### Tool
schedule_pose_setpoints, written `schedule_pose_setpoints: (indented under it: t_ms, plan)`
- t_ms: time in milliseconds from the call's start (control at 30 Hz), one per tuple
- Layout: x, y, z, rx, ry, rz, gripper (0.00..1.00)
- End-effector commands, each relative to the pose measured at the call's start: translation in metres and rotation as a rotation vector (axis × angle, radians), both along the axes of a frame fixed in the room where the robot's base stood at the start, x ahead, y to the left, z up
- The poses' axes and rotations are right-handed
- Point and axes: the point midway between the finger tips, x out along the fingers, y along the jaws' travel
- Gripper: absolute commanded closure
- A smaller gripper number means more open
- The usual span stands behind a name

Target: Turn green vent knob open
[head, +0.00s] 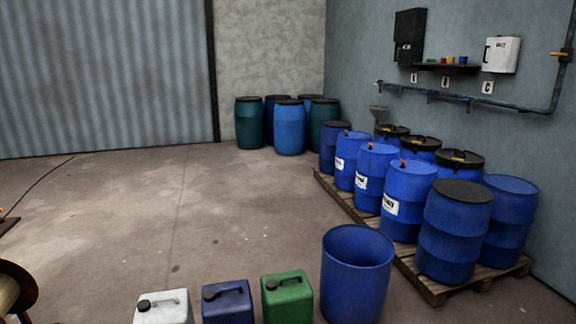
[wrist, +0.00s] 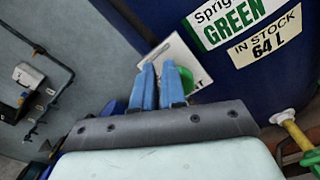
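In the wrist view, a round green knob (wrist: 186,80) shows against a white plate (wrist: 178,52). It is partly hidden behind the right finger of my gripper (wrist: 160,72). My gripper's two blue fingers point toward the plate, with a narrow gap between them and nothing seen held in it. Most of the knob shows to the right of that gap. I cannot tell whether a finger touches it. A dark blue vat (wrist: 225,62) stands behind, with labels reading "GREEN" and "IN STOCK 64 L". The knob and my gripper are not in the head view.
A yellow-ended pipe fitting (wrist: 291,128) juts out beside the vat at lower right. In the head view, blue drums (head: 408,190) stand on pallets at right, an open blue barrel (head: 357,275) and jerrycans (head: 287,298) stand in front, and the middle floor is clear.

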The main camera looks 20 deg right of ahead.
Motion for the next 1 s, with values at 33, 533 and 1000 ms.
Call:
schedule_pose_setpoints:
  t_ms: [33,533,1000]
  plan:
    - [0.0,0.0,0.009,-0.02,0.003,0.004,1.0]
    - [-0.002,0.05,0.003,-0.012,0.005,0.001,1.0]
    - [-0.017,0.057,-0.01,-0.008,0.005,0.0,1.0]
